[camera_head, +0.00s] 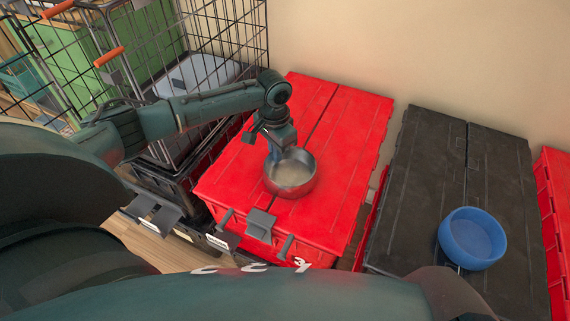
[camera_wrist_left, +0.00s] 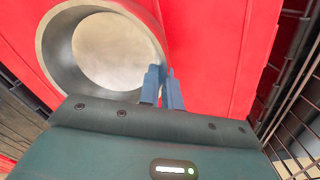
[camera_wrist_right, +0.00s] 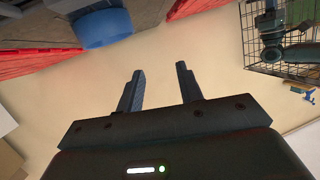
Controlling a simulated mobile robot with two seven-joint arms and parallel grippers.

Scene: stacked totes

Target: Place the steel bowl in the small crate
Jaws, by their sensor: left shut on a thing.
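The steel bowl (camera_head: 291,176) is upright over the lid of the red tote (camera_head: 345,130); I cannot tell whether it touches the lid. My left gripper (camera_head: 276,150) is shut on the bowl's rim, coming in from above. In the left wrist view, the fingers of this gripper (camera_wrist_left: 163,88) pinch the near right part of the rim, and the bowl (camera_wrist_left: 105,52) looks empty. My right gripper (camera_wrist_right: 160,85) is open and empty in the right wrist view, away from the bowl. I cannot tell which container is the small crate; a wire crate (camera_head: 228,30) stands left of the red tote.
A blue bowl (camera_head: 472,238) sits on the black tote (camera_head: 425,170) at the right. Another red tote (camera_head: 556,190) stands at the far right edge. The wall is behind the totes. The wire crate has tall sides and orange handles. The red lid around the steel bowl is clear.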

